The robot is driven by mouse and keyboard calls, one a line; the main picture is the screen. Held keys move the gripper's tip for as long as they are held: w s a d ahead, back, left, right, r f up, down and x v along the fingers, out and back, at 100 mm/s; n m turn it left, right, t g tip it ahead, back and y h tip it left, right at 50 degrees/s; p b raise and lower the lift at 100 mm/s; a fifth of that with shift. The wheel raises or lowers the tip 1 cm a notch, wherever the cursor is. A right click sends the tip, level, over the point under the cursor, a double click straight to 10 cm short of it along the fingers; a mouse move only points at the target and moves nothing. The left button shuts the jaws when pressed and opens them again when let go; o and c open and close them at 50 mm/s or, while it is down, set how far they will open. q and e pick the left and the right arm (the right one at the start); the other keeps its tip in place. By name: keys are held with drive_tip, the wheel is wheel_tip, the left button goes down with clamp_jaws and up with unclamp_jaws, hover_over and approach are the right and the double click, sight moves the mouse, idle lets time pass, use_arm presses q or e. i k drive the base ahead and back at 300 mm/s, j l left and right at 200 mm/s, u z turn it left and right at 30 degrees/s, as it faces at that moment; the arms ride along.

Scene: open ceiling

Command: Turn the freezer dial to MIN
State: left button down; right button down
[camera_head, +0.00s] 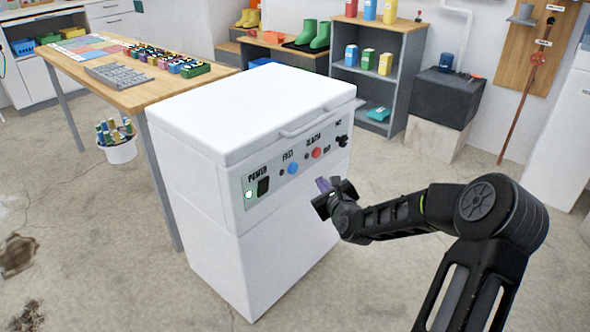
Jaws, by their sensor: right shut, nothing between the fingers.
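The white chest freezer (245,115) stands in the middle with its lid shut. Its front panel (290,172) carries a black power switch (263,186), a green light (249,194), a blue button (293,168) and a red button (316,153). A small black dial (342,141) sits at the panel's right end; its lettering is too small to read and its pointer cannot be made out. My right gripper (324,194) is shut and empty, in front of the freezer below the panel, apart from the dial. My left gripper is not in view.
A wooden table (132,97) with trays stands behind the freezer at left, a white bucket (119,153) under it. Grey shelves (397,88) and a black box (443,97) stand at the back. The floor (390,275) right of the freezer is clear.

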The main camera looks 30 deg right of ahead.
sight(343, 141)
drive_tip(key=z, duration=1.4)
